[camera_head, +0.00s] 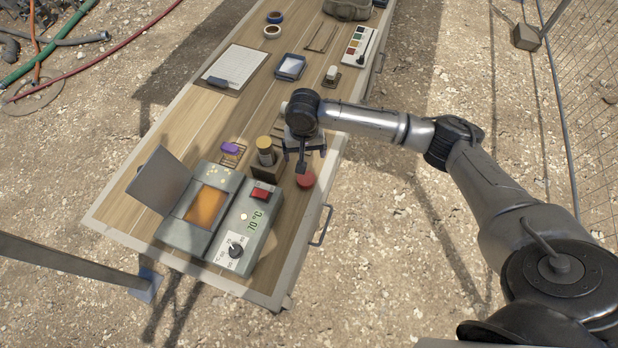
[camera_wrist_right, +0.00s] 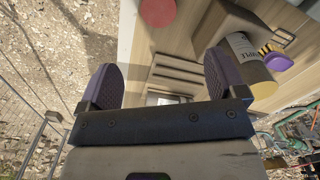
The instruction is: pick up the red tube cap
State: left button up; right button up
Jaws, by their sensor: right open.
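The red tube cap (camera_head: 305,180) is a round red disc near the right edge of the wooden bench (camera_head: 120,206). In the right wrist view the red cap (camera_wrist_right: 158,11) is at the top edge, partly cut off. My right gripper (camera_head: 302,160) is above the bench, close to the cap and just behind it in the head view. In the right wrist view its two dark fingers (camera_wrist_right: 161,78) are spread apart with nothing between them; the cap is beyond the tips. My left gripper is not in view.
A labelled sample tube (camera_head: 265,148) stands in a brown block (camera_head: 265,170) left of my right gripper. A grey heater box (camera_head: 225,232) with an open lid is at the near end. A purple item (camera_head: 231,149) sits in a small rack. A drawer handle (camera_head: 323,226) juts from the right side.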

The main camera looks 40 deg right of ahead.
jog(key=m+b, duration=0.1)
send_over(306, 177)
notch_tip(306, 177, down, 8)
jog(key=shift+a+f, duration=0.1)
jog(key=shift+f, duration=0.1)
jog(key=shift+f+b, duration=0.75)
jog(key=shift+f, duration=1.95)
jog(key=shift+c, duration=0.2)
jog(key=c, duration=0.9)
jog(key=shift+c, duration=0.2)
